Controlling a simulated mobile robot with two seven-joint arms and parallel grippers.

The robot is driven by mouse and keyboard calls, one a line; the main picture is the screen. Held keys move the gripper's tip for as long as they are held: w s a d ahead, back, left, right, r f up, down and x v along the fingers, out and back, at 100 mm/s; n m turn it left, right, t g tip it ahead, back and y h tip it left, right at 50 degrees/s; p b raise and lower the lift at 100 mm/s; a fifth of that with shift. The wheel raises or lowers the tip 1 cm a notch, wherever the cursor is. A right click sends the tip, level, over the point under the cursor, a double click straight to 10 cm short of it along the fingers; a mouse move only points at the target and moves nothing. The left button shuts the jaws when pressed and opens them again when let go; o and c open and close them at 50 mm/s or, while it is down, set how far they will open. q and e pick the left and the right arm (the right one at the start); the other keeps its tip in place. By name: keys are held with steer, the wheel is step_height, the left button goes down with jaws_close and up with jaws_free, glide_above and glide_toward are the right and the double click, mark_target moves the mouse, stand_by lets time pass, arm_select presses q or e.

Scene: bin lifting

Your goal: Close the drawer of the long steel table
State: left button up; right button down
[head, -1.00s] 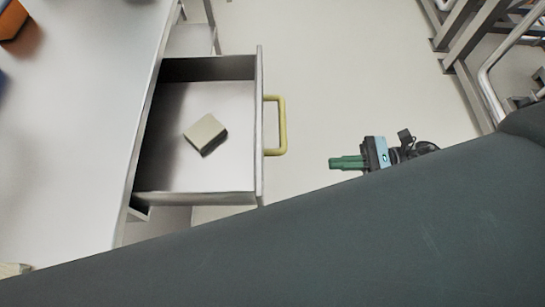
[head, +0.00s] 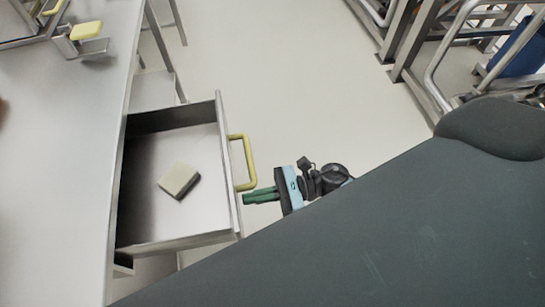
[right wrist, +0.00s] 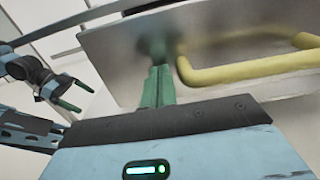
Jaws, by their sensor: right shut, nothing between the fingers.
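The drawer (head: 150,225) of the long steel table (head: 60,190) is pulled out, and a small beige block (head: 180,180) lies in it. A yellow handle (head: 248,165) is on its steel front, which also shows in the right wrist view (right wrist: 115,65). My right gripper (head: 245,198) is shut and empty, its green fingers pointing at the drawer front beside the handle's near end. In the right wrist view its fingertips (right wrist: 158,70) are close to the front; I cannot tell if they touch. My left gripper (right wrist: 75,96) shows at the left there, fingers apart and empty.
A metal object with yellow handles (head: 86,31) stands on the table's far end. Metal racks (head: 405,60) and a blue item (head: 515,50) are at the upper right. The pale floor (head: 290,80) between table and racks is clear.

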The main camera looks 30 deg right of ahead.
steer(key=shift+w+a, duration=0.1)
steer(key=shift+a, duration=0.3)
steer(key=shift+a, duration=0.1)
steer(key=b, duration=0.6)
glide_toward(149, 225)
steer(key=a+r, duration=0.1)
steer(key=a, duration=0.1)
steer(key=w+a+r, duration=0.1)
steer(key=a+r, duration=0.1)
steer(key=a, duration=0.1)
steer(key=w+a+r, duration=0.1)
steer(key=a, duration=0.2)
steer(key=shift+w+r, duration=0.15)
steer(key=shift+r, duration=0.15)
steer(key=shift+w+a, duration=0.2)
steer(key=shift+a, duration=0.5)
steer(key=shift+a+r, duration=0.15)
steer(key=shift+r, duration=0.05)
steer(key=shift+r, duration=0.1)
steer(key=shift+b, duration=0.3)
